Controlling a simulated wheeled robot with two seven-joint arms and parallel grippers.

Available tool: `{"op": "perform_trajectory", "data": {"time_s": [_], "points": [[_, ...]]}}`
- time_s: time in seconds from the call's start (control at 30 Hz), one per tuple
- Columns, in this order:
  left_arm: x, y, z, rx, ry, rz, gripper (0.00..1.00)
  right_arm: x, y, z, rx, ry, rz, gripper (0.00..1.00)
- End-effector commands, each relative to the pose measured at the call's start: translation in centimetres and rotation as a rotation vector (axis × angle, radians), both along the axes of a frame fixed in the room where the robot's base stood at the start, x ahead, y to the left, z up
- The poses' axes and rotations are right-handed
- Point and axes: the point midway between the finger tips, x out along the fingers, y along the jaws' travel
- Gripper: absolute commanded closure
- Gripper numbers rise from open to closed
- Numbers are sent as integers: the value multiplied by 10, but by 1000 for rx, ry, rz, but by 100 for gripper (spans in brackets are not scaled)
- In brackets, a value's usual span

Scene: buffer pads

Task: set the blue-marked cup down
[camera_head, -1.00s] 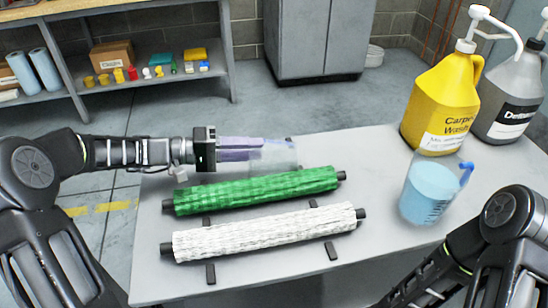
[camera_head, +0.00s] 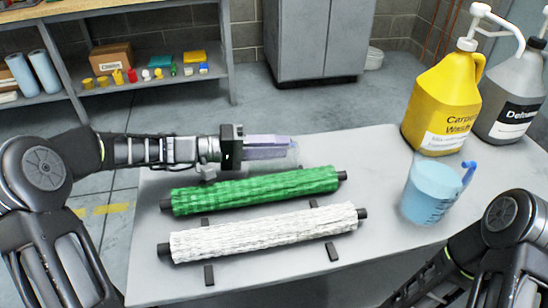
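My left gripper (camera_head: 290,147) reaches in from the left over the table (camera_head: 360,150), behind the green roller. Its long pale violet fingers point right. A faint, see-through shape (camera_head: 285,162) shows at the fingers; I cannot tell whether it is a clear cup, nor whether the fingers grip it. A clear cup (camera_head: 427,192) with pale blue contents, dark marks and a blue handle stands upright on the table at the right, apart from the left gripper. No blue mark on the see-through shape can be made out. My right gripper is out of view; only its arm shows at the lower right.
A green roller (camera_head: 255,190) and a white roller (camera_head: 265,233) lie across the table front on dark supports. A yellow jug (camera_head: 440,105) and a grey jug (camera_head: 510,105) with pumps stand at the back right.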

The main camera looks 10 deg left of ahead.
Motion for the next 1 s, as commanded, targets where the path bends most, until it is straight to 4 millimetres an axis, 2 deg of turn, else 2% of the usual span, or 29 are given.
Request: {"op": "perform_trajectory", "data": {"time_s": [0.43, 0.8, 1.0], "points": [[0, 1, 0, 0, 0, 0, 70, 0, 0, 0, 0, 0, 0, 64], [0, 1, 0, 0, 0, 0, 100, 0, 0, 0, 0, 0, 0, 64], [0, 0, 0, 0, 0, 0, 100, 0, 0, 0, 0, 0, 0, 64]]}}
